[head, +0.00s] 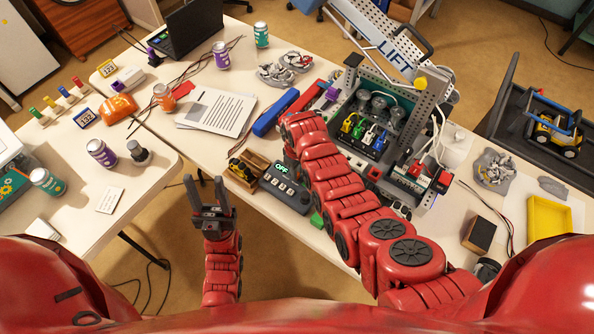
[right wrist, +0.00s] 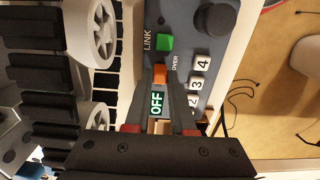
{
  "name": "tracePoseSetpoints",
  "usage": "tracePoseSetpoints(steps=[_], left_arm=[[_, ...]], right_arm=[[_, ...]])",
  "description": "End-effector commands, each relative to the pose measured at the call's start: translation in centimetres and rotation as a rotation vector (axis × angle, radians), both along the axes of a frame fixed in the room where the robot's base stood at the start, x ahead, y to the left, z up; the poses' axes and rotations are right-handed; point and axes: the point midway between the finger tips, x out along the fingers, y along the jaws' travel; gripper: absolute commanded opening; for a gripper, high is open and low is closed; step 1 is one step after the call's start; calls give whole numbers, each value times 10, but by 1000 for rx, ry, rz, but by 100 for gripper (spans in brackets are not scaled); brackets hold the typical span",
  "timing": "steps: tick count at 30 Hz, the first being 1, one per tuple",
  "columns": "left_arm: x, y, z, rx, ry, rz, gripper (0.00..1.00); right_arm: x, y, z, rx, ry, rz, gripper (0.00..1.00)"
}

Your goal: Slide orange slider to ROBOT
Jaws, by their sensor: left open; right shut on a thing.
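The grey control box (head: 284,190) with a lit OFF display (head: 281,168) sits at the table's front edge in the head view. In the right wrist view the orange slider (right wrist: 159,74) lies between the tips of my right gripper (right wrist: 162,80), which is shut on it. The OFF display also shows in the right wrist view (right wrist: 157,104), between the fingers. The word ROBOT is not readable in either view. In the head view my right arm hides the slider and its gripper's tips. My left gripper (head: 210,192) is open and empty, off the table's front edge.
A green button (right wrist: 165,42) marked LINK and white number keys (right wrist: 199,75) are close to the right fingers. A wooden box (head: 246,168) stands left of the control box.

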Motion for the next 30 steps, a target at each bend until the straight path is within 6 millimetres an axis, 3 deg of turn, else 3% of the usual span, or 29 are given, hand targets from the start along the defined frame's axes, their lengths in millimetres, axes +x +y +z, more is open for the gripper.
tracePoseSetpoints(steps=[7,16,17,21,30], left_arm=[[0,0,-33,0,0,0,50],[0,0,-31,0,0,0,50],[0,0,-31,0,0,0,50],[0,0,-31,0,0,0,50],[0,0,-32,0,0,0,50]], right_arm=[[14,17,-5,1,-5,0,0],[16,21,1,4,-5,0,0],[16,21,1,4,-7,1,24],[16,21,1,3,-5,1,49],[15,20,1,2,-3,0,52]])
